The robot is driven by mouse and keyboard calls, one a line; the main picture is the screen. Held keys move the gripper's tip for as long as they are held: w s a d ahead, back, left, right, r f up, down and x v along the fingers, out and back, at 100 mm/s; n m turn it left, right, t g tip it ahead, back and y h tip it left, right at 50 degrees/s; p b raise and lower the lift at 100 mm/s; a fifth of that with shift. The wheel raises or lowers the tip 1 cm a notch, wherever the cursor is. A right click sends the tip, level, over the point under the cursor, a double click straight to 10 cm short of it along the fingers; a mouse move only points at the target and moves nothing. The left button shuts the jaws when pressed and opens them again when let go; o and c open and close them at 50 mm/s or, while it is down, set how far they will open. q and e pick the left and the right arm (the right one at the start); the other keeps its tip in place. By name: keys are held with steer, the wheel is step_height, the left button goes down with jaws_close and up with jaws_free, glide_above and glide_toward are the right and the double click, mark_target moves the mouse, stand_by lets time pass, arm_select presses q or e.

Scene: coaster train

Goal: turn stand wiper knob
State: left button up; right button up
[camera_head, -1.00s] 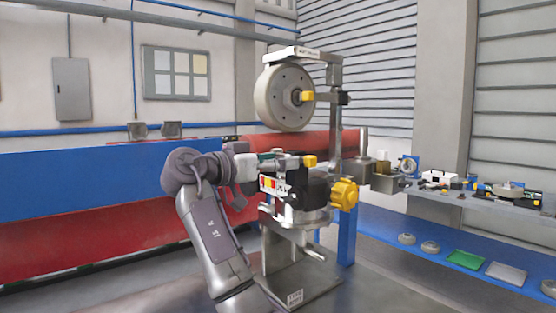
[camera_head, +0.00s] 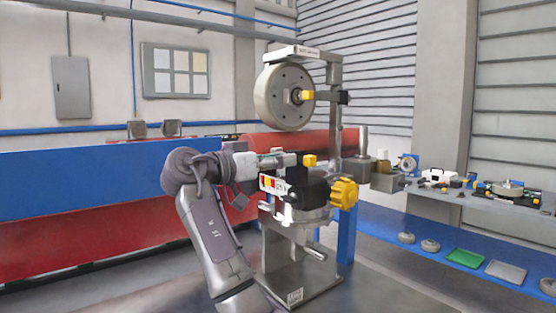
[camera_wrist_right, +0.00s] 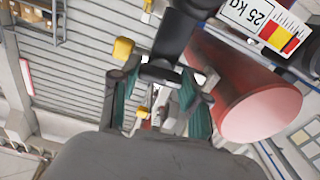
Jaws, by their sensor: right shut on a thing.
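A metal stand (camera_head: 273,262) holds a grey wheel (camera_head: 284,97) at its top and a black unit with a "25 kg" label (camera_head: 272,184) at mid height. A yellow star-shaped knob (camera_head: 344,193) is on the unit's right side. My right gripper (camera_head: 287,160) reaches in from the left above the label, beside a small yellow block (camera_head: 309,160). In the right wrist view its green-padded fingers (camera_wrist_right: 158,100) are closed around a dark grey part, the wiper knob (camera_wrist_right: 160,74), mostly hidden by the fingers. The yellow block (camera_wrist_right: 122,48) lies just beyond. My left gripper is not in view.
A blue and red barrier (camera_head: 80,180) is at the left. A bench (camera_head: 455,202) with small tools stands at the right, with green and grey trays (camera_head: 466,258) on a blue shelf below.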

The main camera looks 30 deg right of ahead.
steer(key=shift+n+p, duration=4.5)
steer(key=shift+n, duration=4.1)
steer(key=shift+f, duration=0.1)
steer(key=o, duration=1.1)
steer(key=shift+w, duration=0.1)
steer(key=shift+o, duration=0.2)
steer(key=shift+a, duration=0.1)
steer(key=a, duration=1.2)
steer(key=shift+s, duration=0.45)
